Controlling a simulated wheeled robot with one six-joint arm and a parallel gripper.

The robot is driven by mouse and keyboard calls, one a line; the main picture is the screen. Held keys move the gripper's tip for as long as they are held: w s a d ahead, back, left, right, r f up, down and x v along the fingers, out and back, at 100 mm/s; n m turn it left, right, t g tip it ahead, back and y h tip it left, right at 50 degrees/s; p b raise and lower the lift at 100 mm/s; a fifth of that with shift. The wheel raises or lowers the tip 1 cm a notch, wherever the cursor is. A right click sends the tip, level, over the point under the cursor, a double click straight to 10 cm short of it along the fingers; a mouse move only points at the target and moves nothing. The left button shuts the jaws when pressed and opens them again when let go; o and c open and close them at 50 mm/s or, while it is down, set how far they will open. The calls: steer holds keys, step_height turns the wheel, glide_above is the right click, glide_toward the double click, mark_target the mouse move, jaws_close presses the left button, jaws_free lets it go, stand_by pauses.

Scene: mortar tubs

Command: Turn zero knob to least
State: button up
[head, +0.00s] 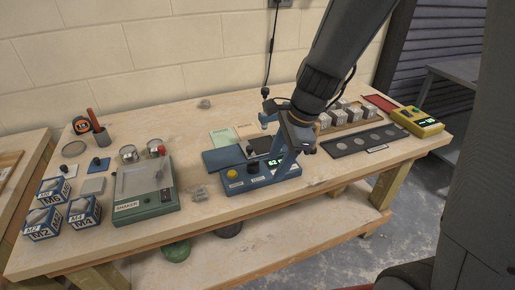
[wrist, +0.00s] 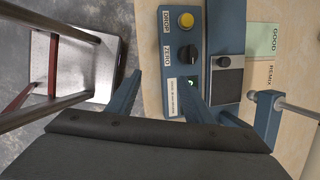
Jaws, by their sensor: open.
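The zero knob (wrist: 187,55) is a black round knob beside the printed word ZERO on the blue instrument panel (wrist: 172,75). In the wrist view it sits beyond my fingertips, between and slightly ahead of them, with no visible contact. My gripper (wrist: 171,71) is open and empty, with its two blue fingers spread over the panel. In the head view my gripper (head: 285,166) hangs over the right part of the blue instrument (head: 262,182), and the knob (head: 254,168) shows left of it. The knob's pointer direction is too small to read. The green display (head: 275,161) is partly covered.
A yellow button (wrist: 186,20) marked DROP is next to the knob. A blue stand with a metal rod (wrist: 268,105) is close to my right finger. A green shaker (head: 145,195) stands left of the instrument, and a dark strip (head: 366,141) lies to its right.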

mark_target(255, 162)
steer(key=w+a+r+m+p, duration=0.3)
steer(key=w+m, duration=0.1)
steer(key=m, duration=0.3)
steer(key=shift+t+y, duration=0.4)
steer(key=b+x, duration=0.1)
steer(key=x, duration=0.6)
steer(key=shift+a+f, duration=0.1)
steer(key=shift+f, duration=0.3)
steer(key=c, duration=1)
